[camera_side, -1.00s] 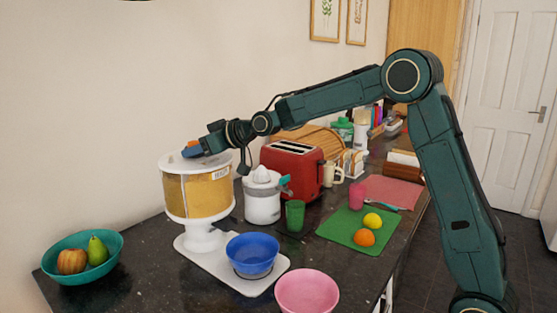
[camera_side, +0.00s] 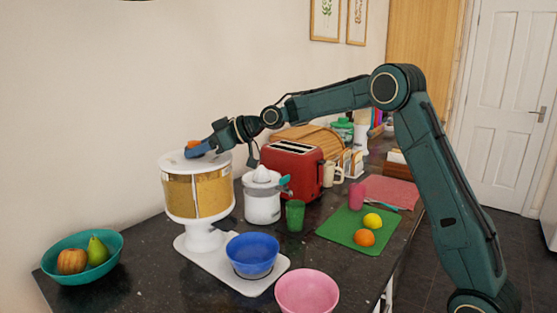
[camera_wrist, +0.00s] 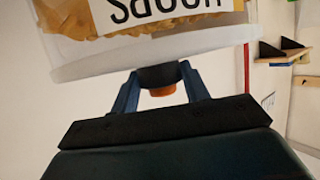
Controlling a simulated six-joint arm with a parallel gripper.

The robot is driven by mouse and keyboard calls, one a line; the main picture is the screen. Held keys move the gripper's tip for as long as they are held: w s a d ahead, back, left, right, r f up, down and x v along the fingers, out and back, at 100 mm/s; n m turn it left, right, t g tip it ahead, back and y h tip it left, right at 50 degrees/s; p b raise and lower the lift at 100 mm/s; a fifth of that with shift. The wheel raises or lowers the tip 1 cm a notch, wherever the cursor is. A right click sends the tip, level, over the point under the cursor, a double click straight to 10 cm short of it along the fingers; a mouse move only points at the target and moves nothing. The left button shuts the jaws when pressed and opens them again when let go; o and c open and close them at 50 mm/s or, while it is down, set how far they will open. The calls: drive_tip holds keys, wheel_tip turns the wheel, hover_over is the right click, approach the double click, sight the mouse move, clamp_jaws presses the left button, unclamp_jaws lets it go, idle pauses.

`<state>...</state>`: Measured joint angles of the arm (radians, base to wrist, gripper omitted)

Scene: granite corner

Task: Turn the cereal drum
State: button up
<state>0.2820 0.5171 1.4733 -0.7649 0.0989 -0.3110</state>
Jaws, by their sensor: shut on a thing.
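The cereal drum (camera_side: 181,193) is a clear round container with yellow-brown contents and a white top, upright on a white pedestal (camera_side: 201,238) in the side view. In the wrist view the drum (camera_wrist: 80,62) fills the top, with part of a printed label (camera_wrist: 165,8) showing. My gripper (camera_side: 198,150) is at the drum's top. In the wrist view its blue fingers (camera_wrist: 158,74) are shut on a dark, round knob (camera_wrist: 155,74) with an orange end (camera_wrist: 158,90). The knob's join to the drum is hard to see.
A blue bowl (camera_side: 252,252) stands on the pedestal's white base plate. A white juicer (camera_side: 262,203), a red toaster (camera_side: 291,172) and a green cup (camera_side: 295,215) stand to the right. A teal fruit bowl (camera_side: 82,270) is at left; a pink bowl (camera_side: 307,291) is in front.

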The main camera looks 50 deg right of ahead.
sight(228, 153)
drive_tip(key=shift+w+d+n+g+y, duration=0.1)
drive_tip(key=shift+d+n+g+y, duration=0.05)
drive_tip(key=shift+n+g+y, duration=1.75)
drive_tip(key=shift+n+y, duration=0.1)
drive_tip(key=shift+n, duration=0.3)
drive_tip(key=o, duration=1.4)
drive_tip(key=shift+c, duration=0.2)
drive_tip(key=shift+d, duration=0.1)
drive_tip(key=shift+v, duration=3.65)
drive_tip(key=shift+r, duration=0.1)
